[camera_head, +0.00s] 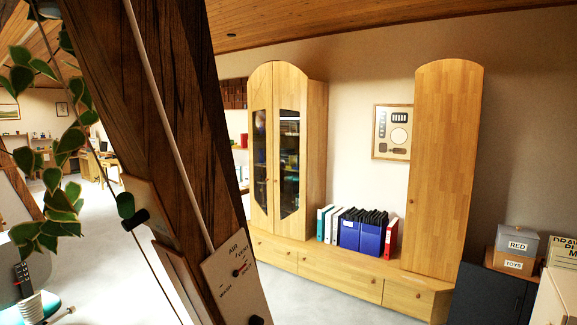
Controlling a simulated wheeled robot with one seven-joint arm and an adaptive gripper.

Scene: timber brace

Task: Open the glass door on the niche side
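A tall light-wood cabinet (317,160) with an arched top stands near the middle of the view. It has two glass doors side by side. The right glass door (289,160) is on the side of the niche (350,180) and looks shut, with dark glass in a wooden frame. A small knob (276,181) shows near its left edge. The left glass door (260,160) also looks shut. Shelves with items show dimly behind the glass. My gripper is not in view.
Binders (362,230) stand on the low drawer unit (340,275). A tall wooden cabinet (445,170) and dark cupboard (493,293) are right. Grey floor (300,305) lies before the drawers.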

